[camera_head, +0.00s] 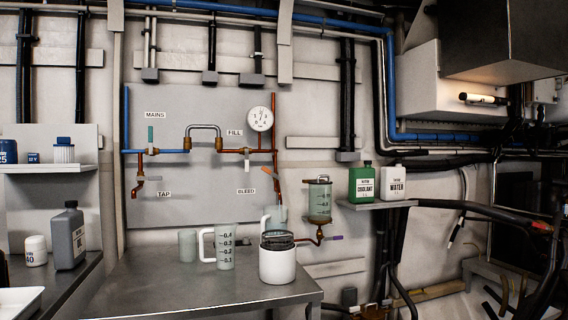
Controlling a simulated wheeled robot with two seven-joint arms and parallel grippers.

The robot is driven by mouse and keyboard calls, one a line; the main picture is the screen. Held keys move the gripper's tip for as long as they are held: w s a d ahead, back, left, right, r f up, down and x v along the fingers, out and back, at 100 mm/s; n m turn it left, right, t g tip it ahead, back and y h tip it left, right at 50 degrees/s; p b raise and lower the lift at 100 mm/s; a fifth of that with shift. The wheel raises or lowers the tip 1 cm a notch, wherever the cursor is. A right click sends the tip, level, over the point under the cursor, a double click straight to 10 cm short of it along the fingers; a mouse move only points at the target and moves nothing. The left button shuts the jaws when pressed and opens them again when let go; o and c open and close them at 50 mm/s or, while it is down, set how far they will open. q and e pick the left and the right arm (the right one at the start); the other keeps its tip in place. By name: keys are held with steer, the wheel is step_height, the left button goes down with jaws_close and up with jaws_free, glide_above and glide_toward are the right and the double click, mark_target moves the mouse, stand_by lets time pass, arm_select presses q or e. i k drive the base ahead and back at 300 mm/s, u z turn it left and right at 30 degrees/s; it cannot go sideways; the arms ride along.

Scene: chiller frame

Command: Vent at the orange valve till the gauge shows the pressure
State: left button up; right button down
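The orange valve handle (268,172) sits on the copper pipe at the right side of the grey wall panel (200,100), near the BLEED label (246,191). It slants down to the right. The round white pressure gauge (260,119) is above it, beside the FILL label (235,133). Its dark needle looks roughly upright, but the scale is too small to read. The bleed pipe runs down towards a pale translucent jug (268,222), which stands behind a white pot with a dark rim (277,265). Neither of my grippers shows in the head view.
A graduated jug (225,248) and the white pot stand on the steel bench (190,292). A clear vessel (319,202) hangs right, near coolant (362,184) and water bottles (392,184) on a shelf.

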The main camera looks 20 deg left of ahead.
mark_target(264, 168)
steer(key=z, duration=1.05)
steer(key=i, duration=1.1)
steer(key=u, duration=0.9)
